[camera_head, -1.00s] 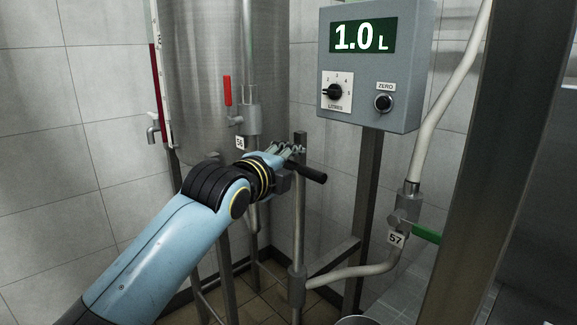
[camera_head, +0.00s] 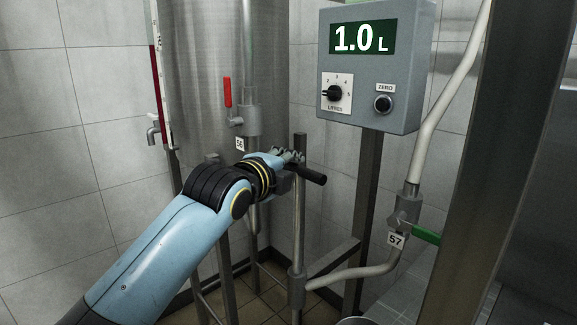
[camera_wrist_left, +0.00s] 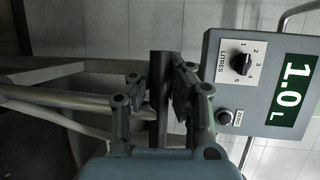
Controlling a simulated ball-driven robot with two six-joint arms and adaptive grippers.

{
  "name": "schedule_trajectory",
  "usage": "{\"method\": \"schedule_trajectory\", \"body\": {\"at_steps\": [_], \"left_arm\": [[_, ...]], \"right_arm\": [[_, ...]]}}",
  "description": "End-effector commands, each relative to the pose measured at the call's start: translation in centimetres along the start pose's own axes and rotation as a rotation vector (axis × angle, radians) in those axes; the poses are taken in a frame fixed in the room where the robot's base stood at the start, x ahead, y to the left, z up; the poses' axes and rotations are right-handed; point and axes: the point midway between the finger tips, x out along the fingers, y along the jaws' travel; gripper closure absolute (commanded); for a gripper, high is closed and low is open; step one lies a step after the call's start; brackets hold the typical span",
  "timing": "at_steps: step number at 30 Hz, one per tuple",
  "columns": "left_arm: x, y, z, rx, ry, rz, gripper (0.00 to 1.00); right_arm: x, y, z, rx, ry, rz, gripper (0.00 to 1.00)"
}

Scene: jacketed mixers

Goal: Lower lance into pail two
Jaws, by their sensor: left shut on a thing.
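The lance (camera_head: 299,225) is an upright grey pipe with a black crossbar handle (camera_head: 313,175) near its top. My left gripper (camera_head: 290,160) is shut on this handle, just left of the pipe's upper end. In the left wrist view the dark handle (camera_wrist_left: 158,95) lies between the two fingers (camera_wrist_left: 157,100). A curved pipe joins the lance's lower part to the valve marked 57 (camera_head: 396,239). Part of a grey round rim (camera_head: 358,321) shows at the bottom edge; I cannot tell whether it is a pail. My right gripper is not in view.
A grey control box (camera_head: 372,65) reading 1.0 L stands behind the lance on a post. A steel tank (camera_head: 200,85) with a red-handled valve (camera_head: 228,95) marked 56 is at the left. A broad steel column (camera_head: 490,150) stands at the right.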

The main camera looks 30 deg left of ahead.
Motion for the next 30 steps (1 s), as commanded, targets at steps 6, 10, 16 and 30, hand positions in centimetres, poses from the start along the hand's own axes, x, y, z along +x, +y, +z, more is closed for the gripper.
{"method": "schedule_trajectory", "body": {"at_steps": [6,10,16,30], "left_arm": [[0.2,1.7,-0.1,-0.003,0.001,0.007,1.00],[0.7,4.5,-0.4,-0.004,0.001,0.010,1.00],[1.6,9.6,-0.8,-0.004,0.001,0.011,1.00],[2.9,16.3,-1.3,-0.005,0.001,0.008,1.00]], "right_arm": [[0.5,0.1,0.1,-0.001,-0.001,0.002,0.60],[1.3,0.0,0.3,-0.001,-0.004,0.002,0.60],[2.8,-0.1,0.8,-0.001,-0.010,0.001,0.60],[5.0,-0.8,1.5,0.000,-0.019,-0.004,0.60]]}}
